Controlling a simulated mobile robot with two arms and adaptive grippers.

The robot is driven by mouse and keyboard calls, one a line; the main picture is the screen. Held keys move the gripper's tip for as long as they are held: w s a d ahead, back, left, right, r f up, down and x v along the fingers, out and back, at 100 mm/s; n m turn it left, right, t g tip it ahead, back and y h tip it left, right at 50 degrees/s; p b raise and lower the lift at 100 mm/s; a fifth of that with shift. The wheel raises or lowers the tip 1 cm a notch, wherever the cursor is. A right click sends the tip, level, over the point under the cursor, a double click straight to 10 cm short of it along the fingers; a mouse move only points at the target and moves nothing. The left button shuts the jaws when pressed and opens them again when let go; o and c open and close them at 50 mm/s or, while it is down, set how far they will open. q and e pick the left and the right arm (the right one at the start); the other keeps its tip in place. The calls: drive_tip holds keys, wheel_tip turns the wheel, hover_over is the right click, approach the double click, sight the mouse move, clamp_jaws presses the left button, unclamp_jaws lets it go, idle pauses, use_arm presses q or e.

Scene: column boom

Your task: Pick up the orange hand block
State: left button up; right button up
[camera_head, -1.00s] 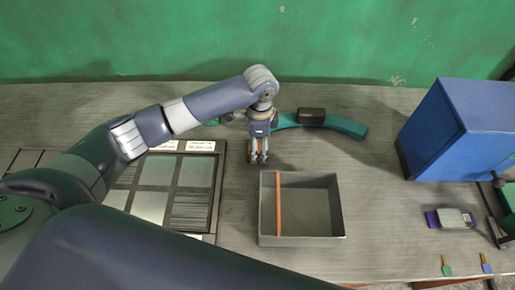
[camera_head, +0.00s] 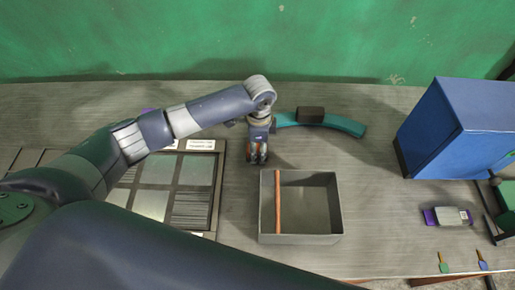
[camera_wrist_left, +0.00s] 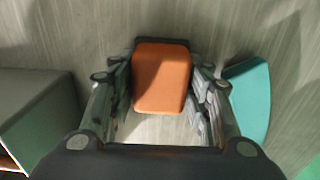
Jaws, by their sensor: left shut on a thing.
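The orange hand block (camera_wrist_left: 162,80) sits between the two fingers of my left gripper (camera_wrist_left: 160,92) in the left wrist view, with a finger against each side. In the head view my left gripper (camera_head: 257,156) points down just behind and left of the grey open box. The gripper covers most of the block there, and only slivers of orange show. I cannot tell whether the block touches the tabletop (camera_head: 385,215) or is clear of it. My right gripper is not in view.
The grey box (camera_head: 340,210) has an orange-brown divider (camera_head: 278,202). A teal curved piece (camera_head: 345,124) with a dark block (camera_head: 310,115) lies behind. A panelled tray (camera_head: 221,185) lies left, a blue cabinet (camera_head: 425,125) right.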

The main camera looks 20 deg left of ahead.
sight(258, 147)
use_arm(q)
drive_tip(key=shift+r, duration=0.1)
drive_tip(key=r+b, duration=0.1)
drive_tip(key=r, duration=0.2)
drive_tip(key=shift+s+r, duration=0.15)
drive_tip(key=shift+s, duration=0.05)
drive_tip(key=s+b, duration=0.1)
drive_tip(key=s, duration=0.3)
drive_tip(key=s+a+r, duration=0.1)
drive_tip(key=s, duration=0.4)
drive_tip(key=s+a+b, duration=0.1)
drive_tip(key=s, duration=0.3)
drive_tip(key=shift+s+a+r+b, duration=0.15)
drive_tip(key=shift+s+a+b, duration=0.05)
drive_tip(key=shift+s+b, duration=0.15)
drive_tip(key=shift+s+a+r, duration=0.1)
drive_tip(key=shift+s+a, duration=0.05)
drive_tip(key=shift+s, duration=0.65)
